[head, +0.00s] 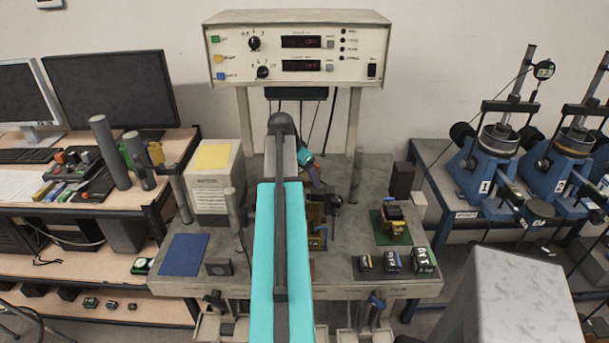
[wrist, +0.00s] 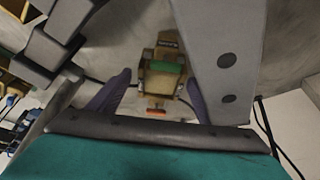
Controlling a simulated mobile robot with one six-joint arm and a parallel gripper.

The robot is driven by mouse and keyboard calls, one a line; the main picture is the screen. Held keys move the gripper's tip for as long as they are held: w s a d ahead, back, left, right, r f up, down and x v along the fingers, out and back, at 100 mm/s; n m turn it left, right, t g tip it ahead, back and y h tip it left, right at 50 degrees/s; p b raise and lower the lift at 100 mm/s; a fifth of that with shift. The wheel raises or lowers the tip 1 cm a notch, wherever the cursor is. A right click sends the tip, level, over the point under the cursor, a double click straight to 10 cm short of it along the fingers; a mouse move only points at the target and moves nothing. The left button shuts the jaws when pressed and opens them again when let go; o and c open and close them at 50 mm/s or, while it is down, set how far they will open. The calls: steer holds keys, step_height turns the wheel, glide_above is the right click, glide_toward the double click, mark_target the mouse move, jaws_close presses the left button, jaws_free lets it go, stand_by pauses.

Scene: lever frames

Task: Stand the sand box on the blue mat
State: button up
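The blue mat (head: 184,254) lies flat and bare at the left of the bench. A brass-coloured box (head: 316,215) stands mid-bench, partly hidden by my arm, with pale letters on its front that I cannot fully read. A similar brass-coloured box (head: 397,229) sits on a green mat at the right. I cannot tell which is the sand box. My gripper (wrist: 152,92) is open, its two purple fingers apart. A tan box with a green part (wrist: 160,78) shows beyond and between them, apparently untouched. In the head view my gripper is mostly hidden behind my arm.
A control panel (head: 300,50) on posts stands behind the bench. A white box with a yellow top (head: 212,185) and an upright grey cylinder (head: 234,210) stand left of my arm. Several dark labelled blocks (head: 392,262) line the front right edge. A small dark block (head: 219,267) is beside the blue mat.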

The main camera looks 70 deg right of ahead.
steer(key=shift+a+f, duration=0.25)
steer(key=shift+f, duration=0.25)
steer(key=shift+w+d+r+p, duration=0.1)
steer(key=shift+r+p, duration=0.2)
steer(key=shift+r, duration=0.3)
steer(key=b+v, duration=0.2)
steer(key=v, duration=1)
steer(key=shift+d+r+b, duration=0.15)
steer(key=shift+d+b, duration=0.05)
steer(key=shift+b, duration=0.1)
steer(key=shift+o, duration=0.4)
steer(key=shift+d+b, duration=0.15)
steer(key=shift+b, duration=0.3)
steer(key=shift+s+d+r+t+y+b, duration=0.15)
steer(key=shift+s+d+r+y+b, duration=0.25)
steer(key=shift+b, duration=1.65)
steer(key=shift+s+r+t+y+b, duration=0.15)
steer(key=shift+r+y+b, duration=0.3)
steer(key=shift+b, duration=1.55)
steer(key=shift+r, duration=0.1)
steer(key=shift+h, duration=0.25)
